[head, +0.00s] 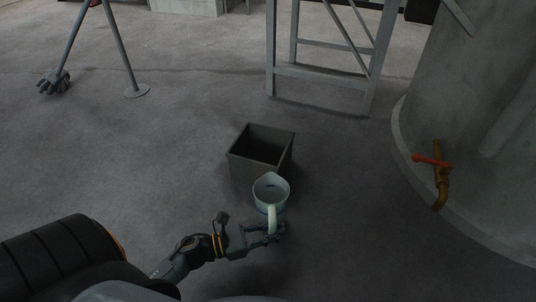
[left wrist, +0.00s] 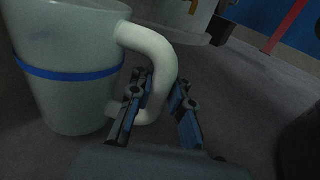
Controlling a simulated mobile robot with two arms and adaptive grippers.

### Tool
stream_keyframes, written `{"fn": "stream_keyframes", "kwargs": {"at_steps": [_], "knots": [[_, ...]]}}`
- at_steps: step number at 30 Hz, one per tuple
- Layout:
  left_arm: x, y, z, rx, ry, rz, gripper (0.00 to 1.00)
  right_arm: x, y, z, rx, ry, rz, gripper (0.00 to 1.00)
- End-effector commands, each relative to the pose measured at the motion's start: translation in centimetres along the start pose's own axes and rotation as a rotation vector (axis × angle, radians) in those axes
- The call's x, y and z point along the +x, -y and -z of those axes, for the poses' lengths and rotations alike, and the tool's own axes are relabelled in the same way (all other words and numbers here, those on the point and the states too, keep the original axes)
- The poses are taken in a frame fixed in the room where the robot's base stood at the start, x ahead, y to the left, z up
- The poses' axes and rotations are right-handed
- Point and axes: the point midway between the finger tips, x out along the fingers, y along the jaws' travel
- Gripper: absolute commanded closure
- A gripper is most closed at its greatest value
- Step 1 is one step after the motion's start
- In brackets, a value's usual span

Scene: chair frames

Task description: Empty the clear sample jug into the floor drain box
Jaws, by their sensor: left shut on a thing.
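The floor drain box (head: 240,162), a dark open-topped square box, stands just beyond the jug. The jug overlaps its near corner in the head view. My right gripper is not in view.
A grey metal frame (head: 320,75) stands behind the box. A large grey tank (head: 450,130) with a brass tap and orange handle (head: 432,162) is at the right. Thin stand legs (head: 122,50) are at the upper left. The floor left of the box is clear.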

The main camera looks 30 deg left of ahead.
Motion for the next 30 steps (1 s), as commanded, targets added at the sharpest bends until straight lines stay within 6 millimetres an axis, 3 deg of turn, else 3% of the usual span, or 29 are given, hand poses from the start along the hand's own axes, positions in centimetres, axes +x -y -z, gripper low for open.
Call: {"fn": "stream_keyframes", "kwargs": {"at_steps": [12,24,30], "knots": [[0.0,0.0,-0.3,-0.002,0.000,0.001,1.00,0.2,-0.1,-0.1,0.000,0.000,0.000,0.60],[0.0,-0.1,-4.8,-0.001,0.000,0.000,1.00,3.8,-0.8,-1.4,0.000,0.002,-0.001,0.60],[0.0,-0.1,-5.1,-0.002,-0.001,0.000,1.00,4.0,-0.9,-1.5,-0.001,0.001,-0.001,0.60]]}}
